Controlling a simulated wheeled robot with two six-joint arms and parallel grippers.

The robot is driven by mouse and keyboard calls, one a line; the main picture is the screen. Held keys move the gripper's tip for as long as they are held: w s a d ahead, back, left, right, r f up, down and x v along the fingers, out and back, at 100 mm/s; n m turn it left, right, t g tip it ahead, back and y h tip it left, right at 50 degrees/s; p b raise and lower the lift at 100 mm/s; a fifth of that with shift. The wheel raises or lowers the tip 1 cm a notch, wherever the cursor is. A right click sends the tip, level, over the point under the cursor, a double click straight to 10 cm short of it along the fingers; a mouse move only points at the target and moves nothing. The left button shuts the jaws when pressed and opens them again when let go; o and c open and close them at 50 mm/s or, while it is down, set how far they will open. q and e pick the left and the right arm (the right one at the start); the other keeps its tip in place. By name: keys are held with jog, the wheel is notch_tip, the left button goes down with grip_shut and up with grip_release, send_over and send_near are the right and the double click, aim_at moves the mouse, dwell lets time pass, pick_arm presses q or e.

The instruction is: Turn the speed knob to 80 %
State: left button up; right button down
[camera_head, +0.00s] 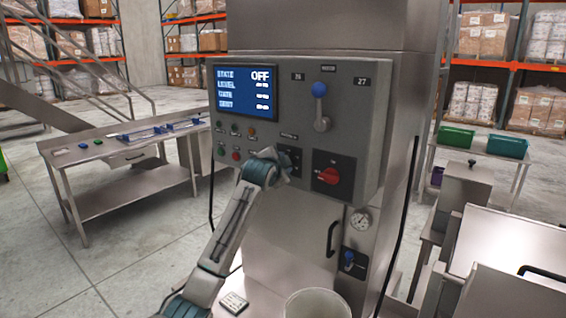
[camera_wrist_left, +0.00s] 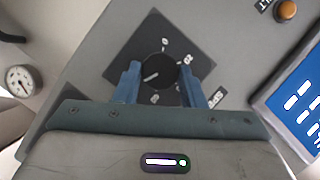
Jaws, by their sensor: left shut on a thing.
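The black round speed knob (camera_wrist_left: 158,70) sits on a dark square dial plate (camera_wrist_left: 190,48) in the left wrist view. Its white pointer mark points to the lower left in that view; the small white numbers around it are too blurred to read surely. My left gripper (camera_wrist_left: 162,78) has its two blue fingers on either side of the knob, shut on it. In the head view my left gripper (camera_head: 270,157) reaches the panel and hides most of the knob; part of the dark plate (camera_head: 294,155) shows beside it. My right gripper is not in view.
The display (camera_head: 243,92) reads STATE OFF. Small buttons are beneath it. A blue-balled lever (camera_head: 320,105) and a red rotary switch (camera_head: 330,176) are right of the dial. A white bucket (camera_head: 317,304) stands below. A steel table (camera_head: 125,150) is at the left.

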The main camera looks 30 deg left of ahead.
pick_arm(q)
jog(key=shift+m, duration=0.4)
dwell(0.3)
jog(key=o, duration=1)
jog(key=b+v, duration=0.2)
jog(key=v, duration=0.3)
jog(key=b+v, duration=0.2)
jog(key=v, duration=0.3)
jog(key=shift+s+d+f, duration=0.15)
jog(key=shift+s+d, duration=0.05)
jog(key=shift+s, duration=0.15)
